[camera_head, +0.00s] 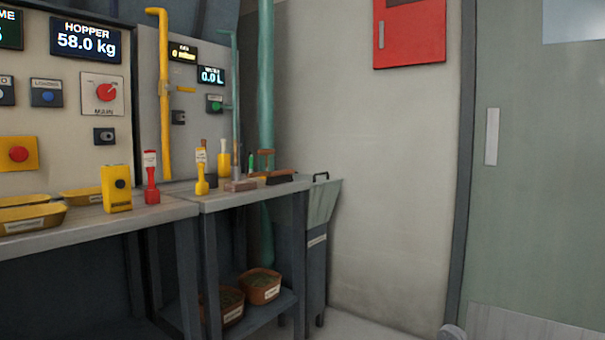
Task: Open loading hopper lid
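No loading hopper lid can be made out for certain. A grey tapered bin (322,205) with a dark handle (320,176) on top stands at the right end of the workbench, against the wall. It has a small label on its front; whether its top is a lid, and open or shut, I cannot tell. A display reading "HOPPER 58.0 kg" (86,41) is on the panel at upper left. Neither of my grippers can be made out in the head view.
Workbenches (90,222) run along the left, holding yellow trays (32,217), a yellow box (116,189) and red and yellow tools. Brown tubs (259,287) sit on the lower shelf. A red wall box (409,33) and a grey-green door (540,180) are right. Some floor shows between.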

